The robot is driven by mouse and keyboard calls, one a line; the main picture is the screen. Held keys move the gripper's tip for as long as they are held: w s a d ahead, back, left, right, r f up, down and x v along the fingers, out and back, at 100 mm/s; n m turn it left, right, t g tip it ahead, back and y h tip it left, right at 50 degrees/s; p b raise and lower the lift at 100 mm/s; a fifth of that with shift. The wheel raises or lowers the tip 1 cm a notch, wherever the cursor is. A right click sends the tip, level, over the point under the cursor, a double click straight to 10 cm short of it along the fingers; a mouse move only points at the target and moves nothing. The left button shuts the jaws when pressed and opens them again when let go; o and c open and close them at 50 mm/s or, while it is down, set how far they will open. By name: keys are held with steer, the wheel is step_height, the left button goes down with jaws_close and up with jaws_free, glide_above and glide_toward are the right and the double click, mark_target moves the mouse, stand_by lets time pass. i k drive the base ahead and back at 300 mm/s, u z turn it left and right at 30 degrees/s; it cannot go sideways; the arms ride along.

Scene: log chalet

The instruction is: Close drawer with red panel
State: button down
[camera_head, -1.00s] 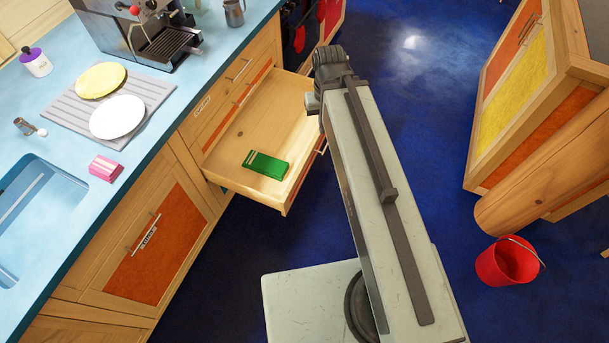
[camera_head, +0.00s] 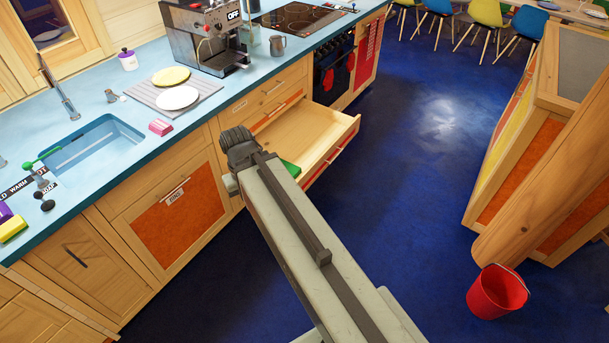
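The open drawer (camera_head: 312,140) is pulled out from the counter's cabinets, past the plates. Its light wooden interior is mostly bare, and its front carries a red-orange panel (camera_head: 331,166), seen at a steep angle. A green object (camera_head: 290,168) lies in the drawer, largely covered by my arm. My arm reaches up from the bottom of the picture to a dark joint at the drawer's near left corner, hiding part of the drawer. No fingers of my gripper show, so its opening is hidden.
The blue counter (camera_head: 190,118) holds a sink (camera_head: 92,145), plates (camera_head: 178,97) and a coffee machine (camera_head: 205,38). An oven (camera_head: 333,70) is beyond the drawer. A wooden island (camera_head: 545,150) and red bucket (camera_head: 497,291) stand right. Blue floor (camera_head: 420,170) between is clear.

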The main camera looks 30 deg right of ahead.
mark_target(310, 135)
steer(key=u, duration=0.1)
steer(key=i, duration=1.25)
steer(key=u, duration=0.15)
